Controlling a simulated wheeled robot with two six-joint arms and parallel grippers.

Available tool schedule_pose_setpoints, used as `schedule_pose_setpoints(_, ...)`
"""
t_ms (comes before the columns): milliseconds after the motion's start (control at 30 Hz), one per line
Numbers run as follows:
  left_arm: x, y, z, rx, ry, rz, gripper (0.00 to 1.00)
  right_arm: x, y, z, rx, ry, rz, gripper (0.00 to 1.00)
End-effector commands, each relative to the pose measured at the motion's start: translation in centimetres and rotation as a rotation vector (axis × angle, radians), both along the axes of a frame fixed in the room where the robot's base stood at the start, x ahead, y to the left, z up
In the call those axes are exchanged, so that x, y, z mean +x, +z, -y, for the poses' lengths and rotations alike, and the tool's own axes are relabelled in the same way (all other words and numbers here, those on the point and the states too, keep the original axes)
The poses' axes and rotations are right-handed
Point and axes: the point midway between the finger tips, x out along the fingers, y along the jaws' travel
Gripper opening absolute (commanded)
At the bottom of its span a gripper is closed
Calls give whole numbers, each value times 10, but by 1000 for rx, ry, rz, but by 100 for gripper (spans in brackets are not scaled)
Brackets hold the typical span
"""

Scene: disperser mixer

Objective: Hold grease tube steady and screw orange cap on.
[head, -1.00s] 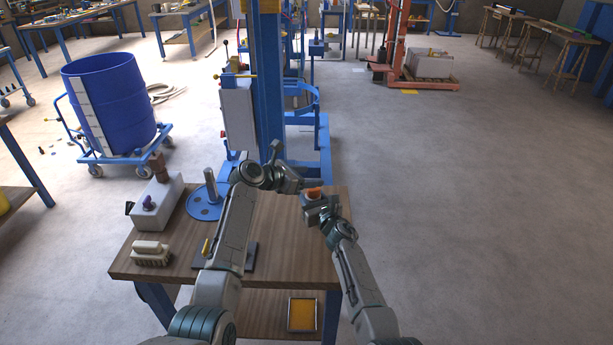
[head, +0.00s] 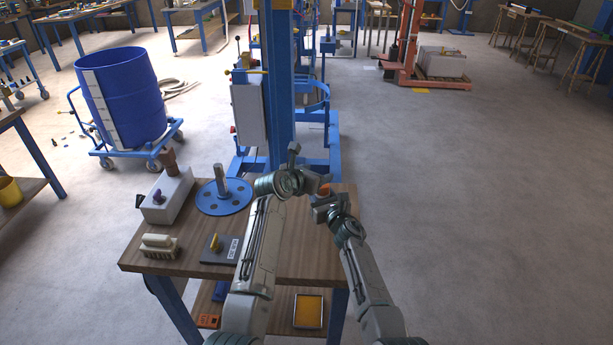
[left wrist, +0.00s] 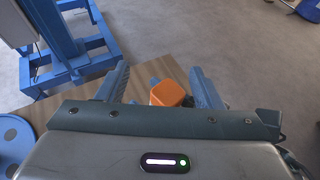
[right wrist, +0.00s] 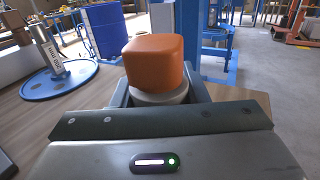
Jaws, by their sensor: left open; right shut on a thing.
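The orange cap (right wrist: 155,62) is a rounded block sitting on top of the pale round end of the grease tube (right wrist: 160,97) in the right wrist view. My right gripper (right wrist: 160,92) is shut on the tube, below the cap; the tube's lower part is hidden. My left gripper (left wrist: 160,82) is open, its fingers on either side of the orange cap (left wrist: 168,93) in the left wrist view, with gaps showing between. In the head view the cap (head: 322,189) shows small between my left gripper (head: 312,184) and my right gripper (head: 327,207). I cannot tell how tightly the cap sits.
The wooden table (head: 190,262) holds a blue disc with a post (head: 222,198), a grey box (head: 167,200), a brush (head: 158,247) and a dark labelled plate (head: 220,248). A blue machine column (head: 280,90) stands behind.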

Motion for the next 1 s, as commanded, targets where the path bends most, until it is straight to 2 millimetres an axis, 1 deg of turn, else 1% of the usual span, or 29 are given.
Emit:
schedule_pose_setpoints(167, -18, 8, -11, 0, 2, 2, 60, 0, 0, 0, 0, 0, -1, 18)
schedule_pose_setpoints(400, -55, 26, -33, 0, 3, 2, 60, 0, -1, 0, 0, 0, -1, 18)
schedule_pose_setpoints(600, -80, 38, -48, 0, 3, 1, 60, 0, 0, 0, 0, 0, -1, 18)
schedule_pose_setpoints(800, -91, 43, -54, -1, 2, 1, 60, 0, 0, 0, 0, 0, 0, 18)
schedule_pose_setpoints(1000, -92, 44, -54, -1, 2, 1, 60, 0, 0, 0, 0, 0, 0, 18)
